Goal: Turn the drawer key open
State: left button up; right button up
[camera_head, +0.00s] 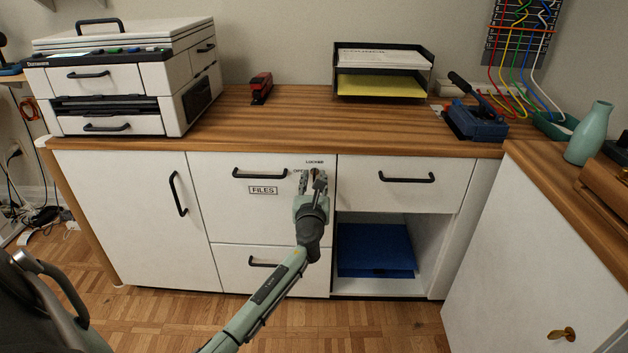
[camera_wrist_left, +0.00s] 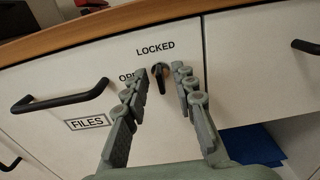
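The drawer key (camera_wrist_left: 161,84) is small and dark, on the white FILES drawer front (camera_head: 225,165) near its upper right corner. In the left wrist view the label LOCKED (camera_wrist_left: 155,48) is above the key, and a label starting "OP" (camera_wrist_left: 128,77) is to its left, partly hidden by a finger. The key's long part hangs roughly downward. My left gripper (camera_head: 312,178) is at the key with its fingers apart, one on each side of it. A gap shows on both sides, so it is not gripped. My right gripper is not in view.
The drawer's black bar handle (camera_head: 260,174) is just left of the gripper; it also shows in the left wrist view (camera_wrist_left: 60,102). The wooden desktop (camera_head: 300,125) overhangs above. An open shelf with blue folders (camera_head: 375,250) is at lower right. The floor in front is clear.

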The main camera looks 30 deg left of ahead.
pick_arm(q)
grip_shut()
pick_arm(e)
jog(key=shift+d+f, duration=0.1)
